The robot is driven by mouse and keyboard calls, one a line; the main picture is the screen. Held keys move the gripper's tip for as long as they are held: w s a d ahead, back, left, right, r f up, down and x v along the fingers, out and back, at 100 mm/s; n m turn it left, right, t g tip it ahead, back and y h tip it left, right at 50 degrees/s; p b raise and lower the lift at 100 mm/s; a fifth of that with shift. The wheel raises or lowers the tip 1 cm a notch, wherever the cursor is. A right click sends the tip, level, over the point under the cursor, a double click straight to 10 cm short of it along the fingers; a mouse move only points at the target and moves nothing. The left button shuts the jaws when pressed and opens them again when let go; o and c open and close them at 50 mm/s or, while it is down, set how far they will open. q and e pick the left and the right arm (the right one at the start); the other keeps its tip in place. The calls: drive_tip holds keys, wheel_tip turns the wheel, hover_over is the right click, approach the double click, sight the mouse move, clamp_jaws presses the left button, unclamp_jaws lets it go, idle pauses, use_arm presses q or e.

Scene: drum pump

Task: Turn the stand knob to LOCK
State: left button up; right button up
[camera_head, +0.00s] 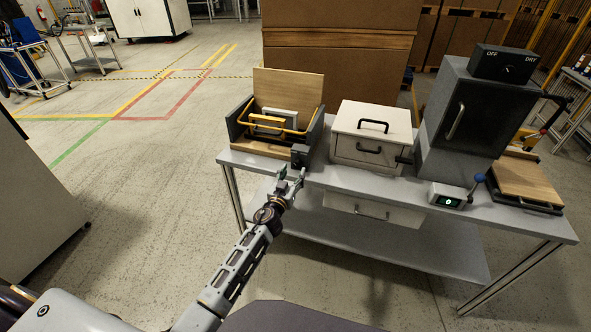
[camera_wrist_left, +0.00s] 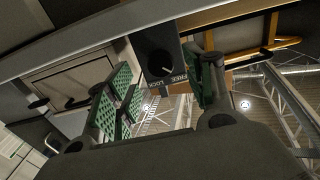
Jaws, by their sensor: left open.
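The stand knob is a round black knob (camera_wrist_left: 160,63) on a dark box, with FREE and LOCK printed beside it in the left wrist view. Its white mark points to the lower right there, seemingly toward the FREE side. In the head view the dark knob box (camera_head: 299,153) sits at the table's front edge, by the stand (camera_head: 264,144) with a wooden board and yellow frame. My left gripper (camera_head: 292,176) is open just in front of the box. In the wrist view its green-padded fingers (camera_wrist_left: 163,87) are spread on either side of the knob, seemingly not touching it. My right gripper is not seen.
On the grey table (camera_head: 340,180) stand a white box with black handles (camera_head: 372,135), a dark cabinet (camera_head: 462,120) with an OFF/DRY dial box (camera_head: 503,64) on top, a small display unit (camera_head: 447,197) and a wooden board (camera_head: 525,180). The floor left of the table is clear.

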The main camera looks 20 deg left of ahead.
sight(297, 167)
use_arm(q)
drive_tip(key=shift+w, duration=1.75)
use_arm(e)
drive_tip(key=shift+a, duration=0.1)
